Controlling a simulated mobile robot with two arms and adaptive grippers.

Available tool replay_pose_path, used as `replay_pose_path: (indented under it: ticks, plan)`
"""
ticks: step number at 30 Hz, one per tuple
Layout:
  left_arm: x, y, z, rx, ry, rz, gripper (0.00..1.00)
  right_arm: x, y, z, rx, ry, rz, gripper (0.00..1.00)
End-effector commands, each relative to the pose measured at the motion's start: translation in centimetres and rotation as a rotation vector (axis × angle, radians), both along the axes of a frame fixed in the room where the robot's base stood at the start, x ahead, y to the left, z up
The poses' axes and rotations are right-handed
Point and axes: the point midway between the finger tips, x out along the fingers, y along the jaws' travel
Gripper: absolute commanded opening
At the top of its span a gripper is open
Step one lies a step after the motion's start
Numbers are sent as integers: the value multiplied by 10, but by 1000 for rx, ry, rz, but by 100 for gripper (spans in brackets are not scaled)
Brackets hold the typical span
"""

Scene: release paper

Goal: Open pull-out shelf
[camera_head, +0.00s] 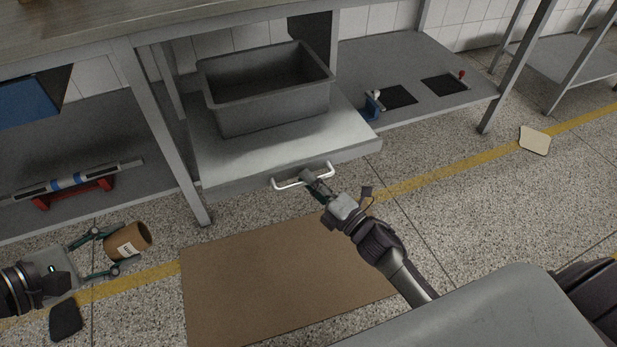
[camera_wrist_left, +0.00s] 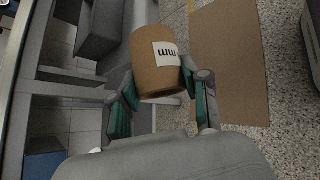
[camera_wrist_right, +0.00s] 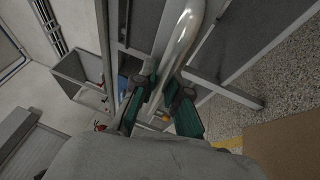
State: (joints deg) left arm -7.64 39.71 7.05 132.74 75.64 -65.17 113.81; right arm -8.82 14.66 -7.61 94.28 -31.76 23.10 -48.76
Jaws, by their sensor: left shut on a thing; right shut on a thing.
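The pull-out shelf (camera_head: 290,155) is a grey metal tray under the workbench, standing out beyond the bench legs. It has a white bar handle (camera_head: 286,184) on its front; the handle also shows as a shiny curved bar in the right wrist view (camera_wrist_right: 184,35). My right gripper (camera_head: 311,176) is shut on the handle; in the right wrist view its fingers sit at the bar's lower end. My left gripper (camera_head: 110,252) is shut on a brown cardboard roll (camera_head: 128,242) with a white label, held at the lower left.
A grey bin (camera_head: 266,92) stands on the shelf. A brown mat (camera_head: 270,285) lies on the floor in front. A bench leg (camera_head: 165,140) stands left of the shelf. A lower fixed shelf (camera_head: 420,70) holds small blue and red-topped items. A dark object (camera_head: 66,319) lies at lower left.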

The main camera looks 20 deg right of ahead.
Motion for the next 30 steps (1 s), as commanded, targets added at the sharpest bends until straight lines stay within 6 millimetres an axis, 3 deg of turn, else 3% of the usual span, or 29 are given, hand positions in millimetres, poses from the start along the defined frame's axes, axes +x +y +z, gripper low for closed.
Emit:
replay_pose_path:
  ticks: [4, 5, 6, 9, 10, 20, 23, 30]
  plan:
    - [0, 0, 0, 0, 0, 0, 0, 0, 0, -1, -1, 3, -1, 0]
    - [0, 0, 0, 0, 0, 0, 0, 0, 0, -1, -1, 3, -1, 15]
    - [0, 0, 0, 0, 0, 0, 0, 0, 0, -1, -1, 3, -1, 21]
    - [0, 0, 0, 0, 0, 0, 0, 0, 0, -1, -1, 2, -1, 38]
    - [0, 0, 0, 0, 0, 0, 0, 0, 0, -1, -1, 2, -1, 39]
    - [0, 0, 0, 0, 0, 0, 0, -3, -1, -1, -1, 2, 0, 39]
    - [0, 0, 0, 0, 0, 0, 0, -12, -5, -4, 0, 3, 0, 39]
    - [0, 0, 0, 0, 0, 0, 0, -57, -26, -13, 0, 5, 0, 39]
